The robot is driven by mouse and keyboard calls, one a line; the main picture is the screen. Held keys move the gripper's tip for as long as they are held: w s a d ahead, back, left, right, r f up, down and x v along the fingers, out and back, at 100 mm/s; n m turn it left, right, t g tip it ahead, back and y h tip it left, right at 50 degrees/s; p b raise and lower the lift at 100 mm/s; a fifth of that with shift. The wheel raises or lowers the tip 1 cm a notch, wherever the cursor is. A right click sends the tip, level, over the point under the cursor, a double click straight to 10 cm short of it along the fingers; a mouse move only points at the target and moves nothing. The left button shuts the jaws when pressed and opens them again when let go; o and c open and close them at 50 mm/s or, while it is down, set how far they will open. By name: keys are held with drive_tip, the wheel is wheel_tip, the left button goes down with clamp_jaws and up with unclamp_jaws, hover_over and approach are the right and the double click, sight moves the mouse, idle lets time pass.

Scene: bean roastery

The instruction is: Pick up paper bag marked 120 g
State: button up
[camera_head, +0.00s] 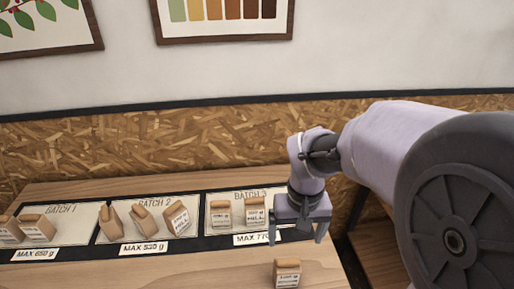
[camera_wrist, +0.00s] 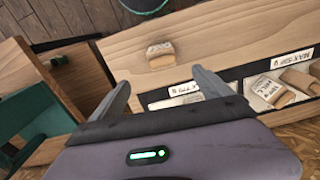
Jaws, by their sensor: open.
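A small brown paper bag with a white label (camera_head: 287,273) stands alone on the bare wood in front of the Batch 3 mat. It also shows in the wrist view (camera_wrist: 161,55), above the fingers. Its label is too small to read surely, so I cannot tell if it says 120 g. Similar bags stand on the mats, such as two on Batch 3 (camera_head: 255,215); their weights are not legible either. My gripper (camera_head: 297,238) is open and empty, at the right end of the Batch 3 mat, above and behind the lone bag.
The wooden table (camera_head: 190,272) carries the Batch 1 (camera_head: 62,212), Batch 2 and Batch 3 mats with max-weight cards. Bags on the mats stand close together. A chipboard wall panel (camera_head: 200,140) rises behind. Bare wood surrounds the lone bag. A green-rimmed container (camera_wrist: 145,10) is beyond the table.

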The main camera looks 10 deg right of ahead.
sight(291, 262)
wheel_tip(291, 262, down, 13)
drive_tip(key=b, duration=0.5)
drive_tip(key=shift+w+d, duration=0.1)
drive_tip(key=shift+w, duration=0.05)
drive_tip(key=f+b, duration=0.2)
drive_tip(key=f, duration=0.1)
drive_tip(key=f+b, duration=0.1)
drive_tip(key=f, duration=0.1)
drive_tip(key=shift+w+a, duration=0.25)
drive_tip(key=shift+a, duration=0.05)
drive_tip(key=shift+c, duration=1.1)
drive_tip(key=c, duration=1.3)
